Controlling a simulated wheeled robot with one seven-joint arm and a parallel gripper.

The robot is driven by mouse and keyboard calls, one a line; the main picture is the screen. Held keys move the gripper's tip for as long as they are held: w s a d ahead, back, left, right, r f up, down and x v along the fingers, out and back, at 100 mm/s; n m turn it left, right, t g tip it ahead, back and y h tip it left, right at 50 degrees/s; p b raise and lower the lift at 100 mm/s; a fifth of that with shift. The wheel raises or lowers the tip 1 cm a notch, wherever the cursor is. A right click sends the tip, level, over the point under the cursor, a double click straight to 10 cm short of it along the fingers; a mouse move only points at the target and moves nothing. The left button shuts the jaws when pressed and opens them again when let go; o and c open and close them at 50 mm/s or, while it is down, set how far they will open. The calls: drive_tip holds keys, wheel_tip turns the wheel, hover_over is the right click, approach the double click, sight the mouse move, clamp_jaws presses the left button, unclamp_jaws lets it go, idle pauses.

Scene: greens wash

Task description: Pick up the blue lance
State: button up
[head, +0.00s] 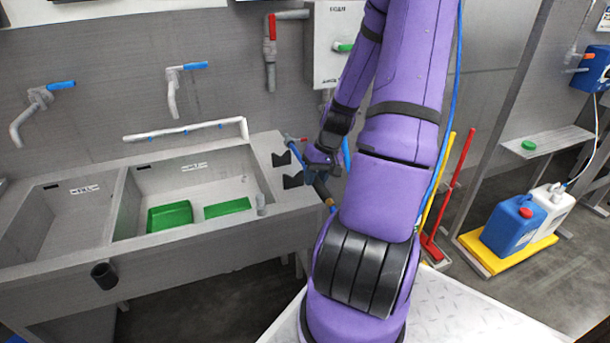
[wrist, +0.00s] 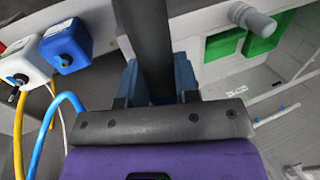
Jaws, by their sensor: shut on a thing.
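The blue lance (head: 321,188) shows in the head view beside the right end of the sink, slanting down to the right, with a brass-coloured lower end. My gripper (head: 321,161) is shut around its middle and hides that part. In the wrist view, a dark shaft (wrist: 146,38) runs between the two blue-grey fingers of my gripper (wrist: 158,80); it looks like part of the lance. Two black forked holders (head: 292,181) on the sink's right deck look empty, with the lance to their right in the picture. I cannot tell its height above the deck.
The steel sink (head: 190,240) has two basins; green trays (head: 169,216) lie in the right one. A blue canister (head: 515,226) and a white one (head: 553,207) stand on a yellow base at right. A red-handled tool (head: 455,185) leans near the wall.

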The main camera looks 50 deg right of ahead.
drive_tip(key=s+r, duration=0.1)
drive_tip(key=s, duration=0.9)
drive_tip(key=shift+a+v, duration=0.2)
drive_tip(key=shift+v, duration=1.1)
drive_tip(key=shift+a+v, duration=0.2)
drive_tip(key=shift+v, duration=1.05)
